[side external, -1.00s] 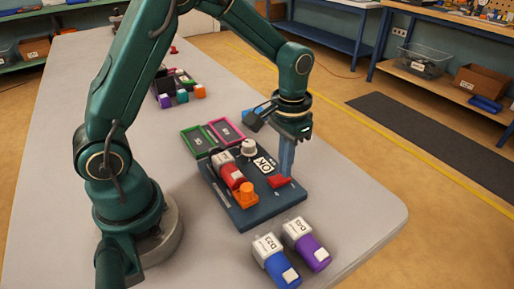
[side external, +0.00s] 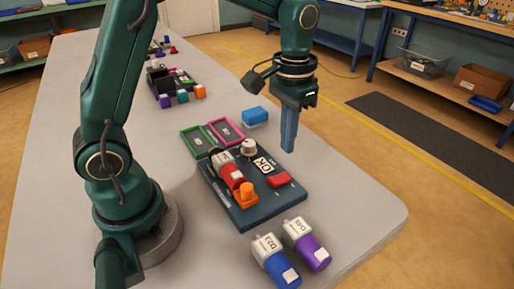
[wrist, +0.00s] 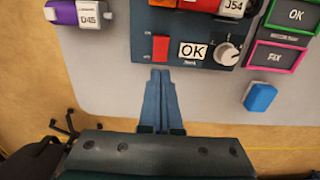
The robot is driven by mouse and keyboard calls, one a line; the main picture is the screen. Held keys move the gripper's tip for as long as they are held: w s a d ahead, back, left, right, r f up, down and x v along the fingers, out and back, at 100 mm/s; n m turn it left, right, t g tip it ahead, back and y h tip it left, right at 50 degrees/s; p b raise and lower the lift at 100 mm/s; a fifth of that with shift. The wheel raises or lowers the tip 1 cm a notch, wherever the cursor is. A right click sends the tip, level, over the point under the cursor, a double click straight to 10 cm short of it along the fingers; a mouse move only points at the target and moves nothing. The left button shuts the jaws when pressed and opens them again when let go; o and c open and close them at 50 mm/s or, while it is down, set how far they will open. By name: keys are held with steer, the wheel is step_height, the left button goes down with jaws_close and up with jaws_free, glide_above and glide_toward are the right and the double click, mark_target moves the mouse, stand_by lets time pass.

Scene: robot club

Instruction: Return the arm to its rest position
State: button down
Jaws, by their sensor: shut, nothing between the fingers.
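My gripper (side external: 289,146) hangs above the far right edge of the dark board, with its blue fingers shut and empty. In the wrist view my gripper (wrist: 161,72) points toward the board (wrist: 186,56), beside the red switch (wrist: 160,47) and the "OK" label. The board (side external: 250,213) lies on the grey table and carries a red switch (side external: 279,180), a white knob (side external: 248,148), an orange part (side external: 246,194) and a red motor (side external: 231,174) with a white end. The fingers appear clear of the board and everything on it.
Blue (side external: 281,268) and purple (side external: 311,254) motors lie in front of the board. Green (side external: 196,142) and pink (side external: 225,131) trays and a blue block (side external: 255,116) lie behind it. A dark bin with coloured pieces (side external: 181,97) stands farther back. The table's right front corner is bare.

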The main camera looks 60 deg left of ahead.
steer(key=s+r+t, duration=0.3)
steer(key=s+r, duration=0.1)
steer(key=r, duration=0.4)
steer(key=s+f+t, duration=0.2)
steer(key=s, duration=0.7)
steer(key=shift+s+f+t, duration=0.25)
steer(key=shift+f+t, duration=0.05)
steer(key=shift+f, duration=0.05)
